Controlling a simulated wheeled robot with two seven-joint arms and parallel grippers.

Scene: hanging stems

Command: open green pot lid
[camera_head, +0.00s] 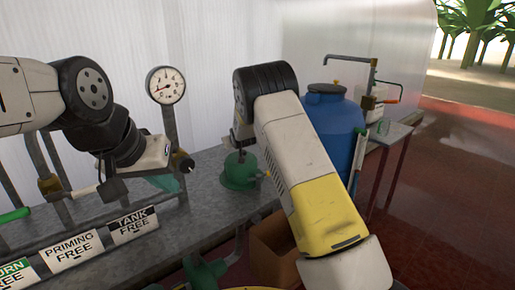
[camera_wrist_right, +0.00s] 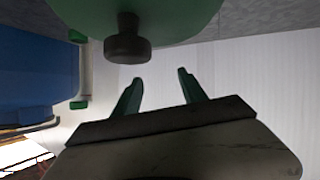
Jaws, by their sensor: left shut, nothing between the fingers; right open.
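The green pot (camera_head: 239,172) stands on the grey bench, partly covered by my right arm in the head view. In the right wrist view, its round green lid (camera_wrist_right: 185,20) fills the top, with a dark knob (camera_wrist_right: 127,46). My right gripper (camera_wrist_right: 160,76) is open, with its green fingers pointing toward the lid. The knob is just beyond the fingertips and left of their middle, not between them. My left gripper (camera_head: 166,183) is shut and empty over the bench, left of the pot and apart from it.
A pressure gauge (camera_head: 166,85) on a post stands behind my left gripper. A blue tank (camera_head: 335,125) stands right of the pot. Pipes and label plates (camera_head: 133,224) line the bench front. A brown box (camera_head: 272,250) is below. Open red floor (camera_head: 450,200) lies to the right.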

